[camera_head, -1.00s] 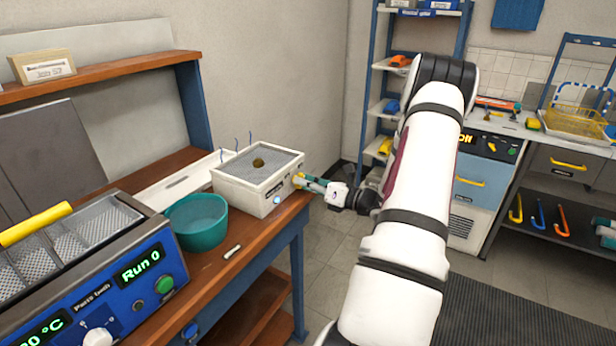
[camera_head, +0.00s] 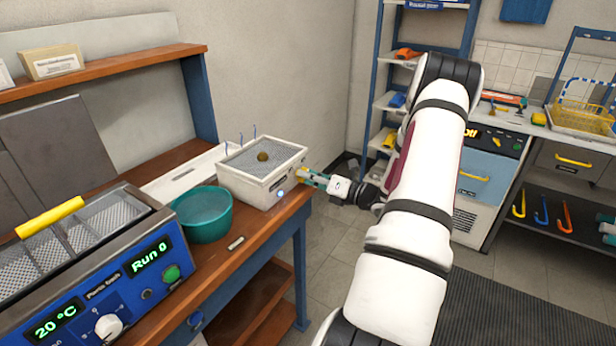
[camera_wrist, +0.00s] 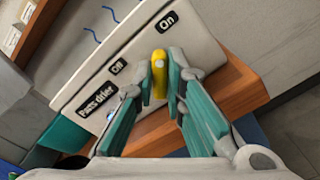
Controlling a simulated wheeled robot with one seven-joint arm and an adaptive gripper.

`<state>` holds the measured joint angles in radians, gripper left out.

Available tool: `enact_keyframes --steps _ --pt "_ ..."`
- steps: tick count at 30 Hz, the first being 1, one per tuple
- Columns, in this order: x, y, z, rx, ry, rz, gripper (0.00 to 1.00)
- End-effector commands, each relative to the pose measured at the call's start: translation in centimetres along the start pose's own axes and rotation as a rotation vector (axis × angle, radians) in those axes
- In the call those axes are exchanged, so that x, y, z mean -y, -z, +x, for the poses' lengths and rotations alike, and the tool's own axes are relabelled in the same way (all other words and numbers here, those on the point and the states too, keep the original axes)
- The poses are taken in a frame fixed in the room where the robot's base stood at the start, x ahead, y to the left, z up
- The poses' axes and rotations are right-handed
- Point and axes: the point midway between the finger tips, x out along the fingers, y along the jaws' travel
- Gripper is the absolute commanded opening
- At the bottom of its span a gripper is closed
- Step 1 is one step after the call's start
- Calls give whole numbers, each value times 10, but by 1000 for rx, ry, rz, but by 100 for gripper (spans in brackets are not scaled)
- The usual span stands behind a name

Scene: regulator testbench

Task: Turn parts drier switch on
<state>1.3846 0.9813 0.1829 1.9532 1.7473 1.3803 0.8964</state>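The parts drier (camera_head: 250,192) is a white box with a grey mesh top on the wooden bench's far end. A small dark lump lies on the mesh. Its yellow switch (camera_wrist: 159,66) sticks out from the front panel, beside the labels "Parts drier" and "On"; another short label is hard to read. A small pale-blue light (camera_head: 280,193) shows on the front. My gripper (camera_wrist: 161,88) has its teal fingertips on either side of the switch, closed in to about its width. My gripper also shows at the drier's right side in the head view (camera_head: 308,177).
A teal bowl (camera_head: 205,214) stands left of the drier. The blue parts bath (camera_head: 90,290), reading 20 °C and Run 0, is nearer. A small label plate (camera_head: 236,243) lies near the bench edge. Open floor lies right of the bench.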

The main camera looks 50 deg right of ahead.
Motion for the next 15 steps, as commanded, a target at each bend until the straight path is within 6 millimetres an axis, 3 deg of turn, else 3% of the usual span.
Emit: enact_keyframes --steps 1,2,11,15 --pt "0 0 0 0 1 1 24" --pt "0 0 0 0 1 0 31" --pt "0 0 -1 0 0 -1 31" --pt "0 0 -10 1 1 -1 31"
